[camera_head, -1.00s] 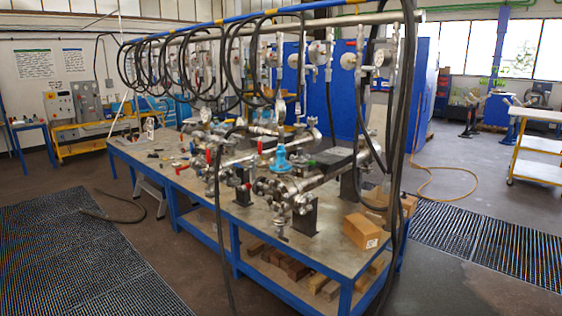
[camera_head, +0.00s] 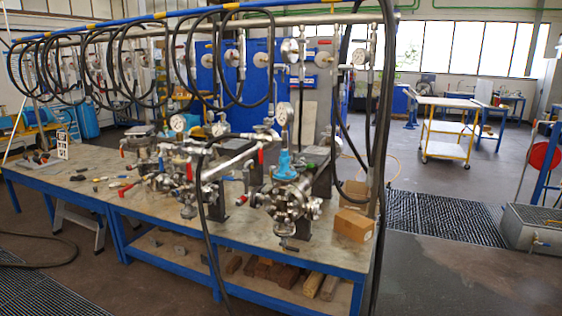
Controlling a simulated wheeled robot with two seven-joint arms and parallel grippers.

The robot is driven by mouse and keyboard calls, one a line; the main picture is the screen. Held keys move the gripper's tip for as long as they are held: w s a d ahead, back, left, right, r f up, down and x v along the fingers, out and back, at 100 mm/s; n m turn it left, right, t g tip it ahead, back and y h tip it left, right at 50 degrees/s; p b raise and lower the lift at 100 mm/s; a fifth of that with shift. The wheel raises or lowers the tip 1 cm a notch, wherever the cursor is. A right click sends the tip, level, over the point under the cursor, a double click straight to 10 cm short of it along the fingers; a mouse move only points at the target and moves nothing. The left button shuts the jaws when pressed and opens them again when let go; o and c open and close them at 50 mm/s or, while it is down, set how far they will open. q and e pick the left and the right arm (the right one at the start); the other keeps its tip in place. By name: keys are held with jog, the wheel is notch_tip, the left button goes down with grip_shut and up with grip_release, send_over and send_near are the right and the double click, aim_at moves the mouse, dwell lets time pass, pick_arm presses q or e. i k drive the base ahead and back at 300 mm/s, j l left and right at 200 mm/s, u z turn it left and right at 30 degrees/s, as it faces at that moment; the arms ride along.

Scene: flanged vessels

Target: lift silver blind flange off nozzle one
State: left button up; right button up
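A silver flanged assembly (camera_head: 290,203) with bolted round flanges stands near the right end of a long workbench, with a blue fitting (camera_head: 287,165) on top. A second silver flanged pipe assembly (camera_head: 226,165) runs slanted to its left. I cannot tell which disc is the blind flange or which opening is nozzle one at this size. A hanging black hose crosses in front of the pipework and hides part of it. Neither of my grippers is in view.
The blue-framed workbench (camera_head: 110,205) carries loose tools at left and a cardboard box (camera_head: 353,223) at right. Black hoses (camera_head: 243,62) hang from an overhead rail. A yellow-framed cart (camera_head: 447,128) stands behind.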

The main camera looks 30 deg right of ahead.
aim_at(295, 153)
jog(key=i+j+z, duration=0.1)
jog(key=i, duration=0.3)
jog(key=i+j, duration=0.15)
jog(key=i, duration=0.25)
jog(key=i+j+z, duration=0.15)
jog(key=i, duration=0.25)
jog(key=i+l+z, duration=0.1)
jog(key=i+l, duration=0.45)
jog(key=i+l+z, duration=0.1)
jog(key=i+l, duration=0.4)
jog(key=i, duration=0.3)
